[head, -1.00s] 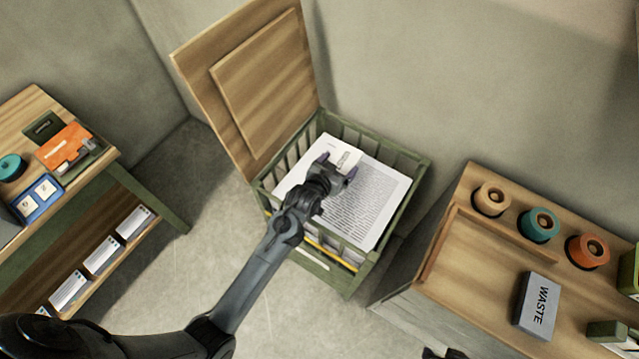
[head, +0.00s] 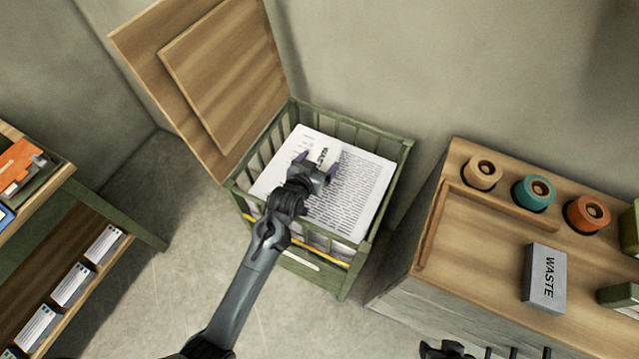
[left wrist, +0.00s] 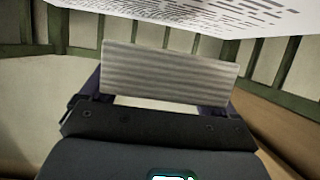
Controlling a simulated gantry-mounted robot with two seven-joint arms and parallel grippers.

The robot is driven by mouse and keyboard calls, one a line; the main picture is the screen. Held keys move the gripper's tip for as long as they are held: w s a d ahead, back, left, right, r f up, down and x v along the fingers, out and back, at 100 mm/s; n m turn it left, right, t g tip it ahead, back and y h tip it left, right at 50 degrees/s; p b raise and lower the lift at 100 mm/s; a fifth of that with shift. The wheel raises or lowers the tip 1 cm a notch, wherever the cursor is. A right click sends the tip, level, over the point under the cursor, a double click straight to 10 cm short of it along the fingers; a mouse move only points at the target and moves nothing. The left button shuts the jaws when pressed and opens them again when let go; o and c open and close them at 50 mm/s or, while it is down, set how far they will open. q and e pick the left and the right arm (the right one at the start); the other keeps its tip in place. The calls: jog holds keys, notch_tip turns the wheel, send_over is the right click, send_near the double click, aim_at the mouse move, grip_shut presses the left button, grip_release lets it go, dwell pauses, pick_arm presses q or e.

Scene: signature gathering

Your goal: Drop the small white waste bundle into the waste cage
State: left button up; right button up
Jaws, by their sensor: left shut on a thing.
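My left gripper (head: 320,168) is shut on the small white waste bundle (head: 325,154), which has dark lettering on it. The bundle shows in the left wrist view as a pale ridged block (left wrist: 165,75) between the fingers. The gripper and bundle are over the green slatted waste cage (head: 377,131), whose wooden lid (head: 225,75) stands open. Large printed sheets (head: 360,190) lie in the cage. I cannot tell whether the bundle touches them. A dark part of my right gripper (head: 445,350) shows at the bottom edge; its jaws are unclear.
At right, a wooden-topped cabinet (head: 480,240) carries a grey WASTE block (head: 545,278) and tan, teal and orange round pieces. At left, a shelf unit (head: 110,205) holds white card packs. Walls stand close behind the cage. Bare floor (head: 150,270) lies in front.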

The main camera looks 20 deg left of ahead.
pick_arm(q)
jog(key=shift+f, duration=0.3)
pick_arm(e)
jog(key=shift+f, duration=0.45)
pick_arm(q)
jog(key=o, duration=0.9)
jog(key=shift+c, duration=0.2)
pick_arm(e)
jog(key=shift+d, duration=0.1)
